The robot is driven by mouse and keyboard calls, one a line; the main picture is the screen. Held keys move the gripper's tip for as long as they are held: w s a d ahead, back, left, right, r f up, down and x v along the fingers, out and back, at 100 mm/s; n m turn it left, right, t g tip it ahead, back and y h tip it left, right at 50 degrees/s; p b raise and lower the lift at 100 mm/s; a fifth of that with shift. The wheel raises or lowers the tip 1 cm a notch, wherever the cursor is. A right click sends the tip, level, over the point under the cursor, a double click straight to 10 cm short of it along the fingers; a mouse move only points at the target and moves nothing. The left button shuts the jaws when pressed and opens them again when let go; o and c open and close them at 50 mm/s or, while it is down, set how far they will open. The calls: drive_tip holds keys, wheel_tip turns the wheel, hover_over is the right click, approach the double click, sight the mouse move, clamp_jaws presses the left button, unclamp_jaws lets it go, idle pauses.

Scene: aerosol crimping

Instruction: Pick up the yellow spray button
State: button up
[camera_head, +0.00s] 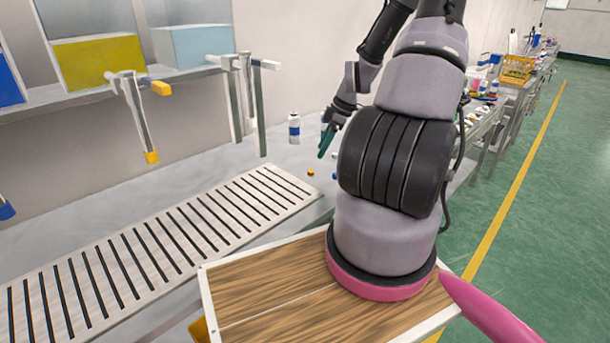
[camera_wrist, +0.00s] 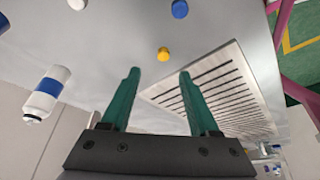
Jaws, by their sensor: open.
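The yellow spray button (camera_head: 311,173) is a small yellow piece on the grey table, just right of the slatted panel's far end. In the wrist view the yellow spray button (camera_wrist: 163,54) lies ahead of my gripper, beyond the fingertips and between their lines. My gripper (camera_head: 326,146) is above the table, behind the button in the head view, and apart from it. The wrist view shows both green fingers of my gripper (camera_wrist: 159,72) spread apart with nothing between them.
A white and blue can (camera_head: 294,128) stands on the table; a can also shows in the wrist view (camera_wrist: 45,94). A blue button (camera_wrist: 180,9) and a white one (camera_wrist: 77,4) lie beyond the yellow one. The slatted panel (camera_head: 160,235) runs along the table.

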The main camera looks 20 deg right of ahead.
sight(312, 171)
drive_tip(key=x, duration=0.7)
drive_tip(key=shift+s+a+f, duration=0.15)
drive_tip(key=shift+s+f, duration=0.05)
drive_tip(key=shift+f, duration=0.15)
drive_tip(key=shift+c, duration=0.4)
clamp_jaws()
